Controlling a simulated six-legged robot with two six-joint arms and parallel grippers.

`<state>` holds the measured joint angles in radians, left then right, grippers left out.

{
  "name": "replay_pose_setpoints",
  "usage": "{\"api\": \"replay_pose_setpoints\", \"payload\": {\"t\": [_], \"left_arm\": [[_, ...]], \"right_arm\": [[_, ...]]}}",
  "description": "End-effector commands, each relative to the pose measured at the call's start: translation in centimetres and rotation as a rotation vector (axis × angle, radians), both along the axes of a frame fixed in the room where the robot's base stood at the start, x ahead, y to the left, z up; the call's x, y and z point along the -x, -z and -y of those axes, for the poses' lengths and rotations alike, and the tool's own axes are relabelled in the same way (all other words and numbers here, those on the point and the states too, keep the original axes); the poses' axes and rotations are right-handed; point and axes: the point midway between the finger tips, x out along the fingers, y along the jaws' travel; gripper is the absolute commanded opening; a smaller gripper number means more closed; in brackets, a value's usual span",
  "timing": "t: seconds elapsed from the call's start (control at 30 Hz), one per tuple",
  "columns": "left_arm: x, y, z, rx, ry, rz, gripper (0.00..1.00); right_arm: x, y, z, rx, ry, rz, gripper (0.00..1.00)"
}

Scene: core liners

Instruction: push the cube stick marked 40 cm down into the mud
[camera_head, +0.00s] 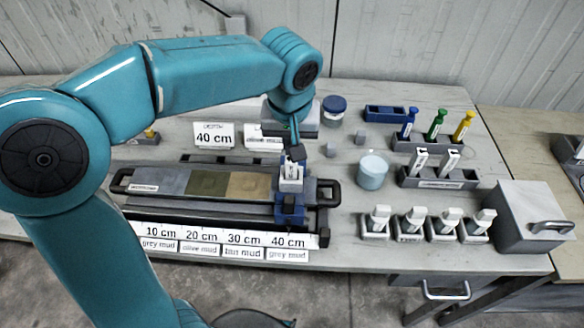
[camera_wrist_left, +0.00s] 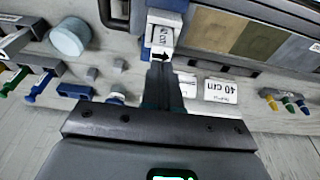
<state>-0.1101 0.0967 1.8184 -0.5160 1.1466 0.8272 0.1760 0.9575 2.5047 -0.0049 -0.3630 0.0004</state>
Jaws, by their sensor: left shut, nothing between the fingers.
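A white, labelled cube stick (camera_head: 291,173) stands in a blue holder (camera_head: 289,210) at the right end of the mud core, in line with the 40 cm label (camera_head: 289,241). In the left wrist view the white stick (camera_wrist_left: 162,38) shows a black arrow and a mark too small to read surely. My left gripper (camera_head: 294,150) is shut and empty, its fingertips at the stick's top; I cannot tell whether they touch it. The shut fingers (camera_wrist_left: 162,75) also show just below the stick in the left wrist view. The mud around the stick's lower end is hidden. My right gripper is not in view.
The core tray (camera_head: 325,222) holds grey, olive and tan mud sections. A "40 cm" depth card (camera_head: 213,135) stands behind it. To the right are a pale blue jar (camera_head: 372,171), racks of coloured-handled tools (camera_head: 428,144), several white-handled pieces (camera_head: 410,224) and a grey box (camera_head: 535,217).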

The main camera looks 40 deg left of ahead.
Motion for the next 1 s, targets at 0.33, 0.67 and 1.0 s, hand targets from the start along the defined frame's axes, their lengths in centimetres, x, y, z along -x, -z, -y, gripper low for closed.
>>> {"api": "replay_pose_setpoints", "payload": {"t": [0.33,0.67,1.0], "left_arm": [[0.0,-3.6,0.0,0.000,0.000,0.002,0.00],[0.0,-5.8,0.0,0.000,0.000,0.001,0.00],[0.0,-5.6,0.0,0.000,0.000,0.001,0.00]], "right_arm": [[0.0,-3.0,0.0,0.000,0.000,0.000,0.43],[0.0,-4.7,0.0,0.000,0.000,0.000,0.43],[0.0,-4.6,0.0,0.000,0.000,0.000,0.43]]}}
